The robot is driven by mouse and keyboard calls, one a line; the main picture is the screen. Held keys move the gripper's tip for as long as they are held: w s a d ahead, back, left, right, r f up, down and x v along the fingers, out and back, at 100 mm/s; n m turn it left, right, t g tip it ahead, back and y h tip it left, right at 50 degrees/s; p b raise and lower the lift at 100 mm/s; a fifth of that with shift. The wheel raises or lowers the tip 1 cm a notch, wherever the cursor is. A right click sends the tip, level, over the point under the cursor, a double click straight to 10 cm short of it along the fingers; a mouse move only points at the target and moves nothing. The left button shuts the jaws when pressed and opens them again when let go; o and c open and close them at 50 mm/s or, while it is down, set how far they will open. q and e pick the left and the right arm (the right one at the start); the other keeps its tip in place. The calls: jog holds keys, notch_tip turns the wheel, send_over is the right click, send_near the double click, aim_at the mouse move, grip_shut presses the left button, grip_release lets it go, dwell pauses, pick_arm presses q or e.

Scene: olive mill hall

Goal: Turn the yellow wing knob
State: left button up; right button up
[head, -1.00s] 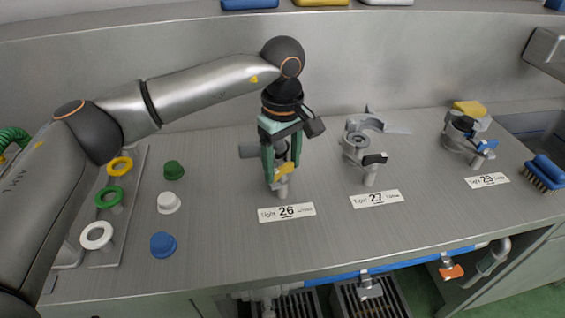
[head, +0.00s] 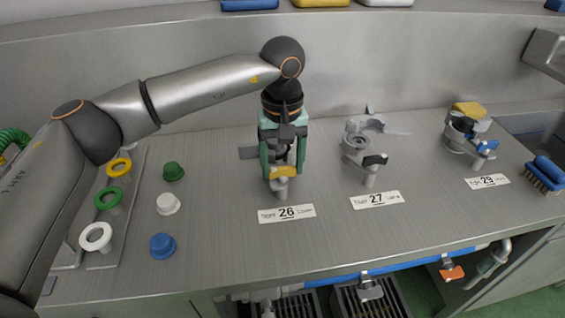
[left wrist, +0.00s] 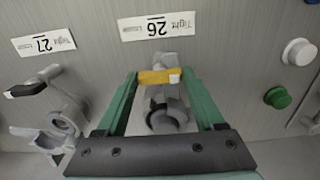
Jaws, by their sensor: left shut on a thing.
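The yellow wing knob (head: 284,171) sits on a grey clamp fitting (head: 282,192) behind the label marked 26 (head: 286,213). My left gripper (head: 283,172) reaches down from above with its green fingers on either side of the knob and is shut on it. In the left wrist view the yellow knob (left wrist: 159,76) lies crosswise between the fingertips (left wrist: 160,78), with a pale patch at one end. My right gripper is not in view.
To the right stand a fitting with a black knob (head: 375,160) by label 27 and one with a blue knob (head: 487,146) by label 29. Coloured caps (head: 162,245) and rings (head: 96,236) are at the left. A blue brush (head: 545,173) lies at the right.

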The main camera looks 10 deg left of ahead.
aim_at(282, 168)
pick_arm(q)
jog(key=shift+r, duration=0.1)
jog(key=o, duration=1.4)
notch_tip(282, 168, up, 12)
jog(key=shift+r+p, duration=0.25)
jog(key=shift+p, duration=0.1)
